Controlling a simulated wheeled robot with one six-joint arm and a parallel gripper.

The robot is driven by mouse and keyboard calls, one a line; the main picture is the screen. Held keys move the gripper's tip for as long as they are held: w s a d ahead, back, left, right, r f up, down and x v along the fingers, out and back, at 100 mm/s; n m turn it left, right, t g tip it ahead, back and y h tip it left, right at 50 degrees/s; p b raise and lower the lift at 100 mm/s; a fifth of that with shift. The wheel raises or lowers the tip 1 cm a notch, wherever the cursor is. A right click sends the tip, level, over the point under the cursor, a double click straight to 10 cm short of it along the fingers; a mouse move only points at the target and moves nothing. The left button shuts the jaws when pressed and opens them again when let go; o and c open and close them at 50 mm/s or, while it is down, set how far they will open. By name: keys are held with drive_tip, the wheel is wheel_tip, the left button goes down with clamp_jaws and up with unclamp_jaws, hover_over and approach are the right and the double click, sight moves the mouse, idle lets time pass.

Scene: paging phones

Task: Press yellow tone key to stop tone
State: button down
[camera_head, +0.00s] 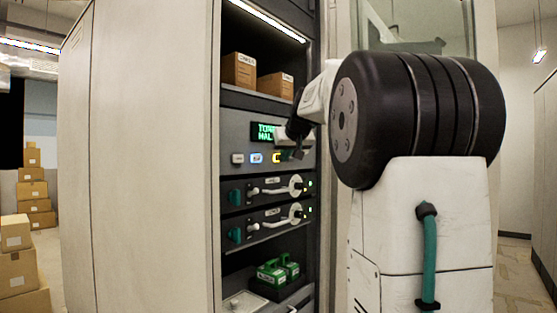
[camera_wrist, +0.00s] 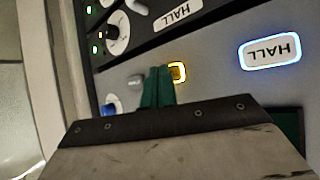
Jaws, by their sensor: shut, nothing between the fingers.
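The yellow-lit key (camera_head: 276,158) sits on the grey panel, to the right of a blue-lit key (camera_head: 257,158). It also shows in the wrist view (camera_wrist: 179,71), its left part hidden by my fingers. My gripper (camera_head: 293,149) is in front of the panel beside the yellow key. In the wrist view my green fingers (camera_wrist: 159,72) are shut and empty, their tips overlapping the key's edge. I cannot tell whether they touch it. The green-lettered display (camera_head: 264,132) above the keys reads "TO…" and "HAL…", the rest hidden by my gripper.
The blue-lit key reads HALL in the wrist view (camera_wrist: 270,51). A white key (camera_head: 237,159) is at its left. Phone units with handles (camera_head: 282,188) lie below the panel. Boxes (camera_head: 239,70) stand on the shelf above. The rack's cabinet side (camera_head: 150,150) bounds the left.

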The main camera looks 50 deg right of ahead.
idle(0.4)
drive_tip(key=shift+s+d, duration=0.1)
drive_tip(key=shift+s, duration=0.4)
drive_tip(key=s, duration=0.6)
drive_tip(key=shift+d, duration=0.2)
idle(2.0)
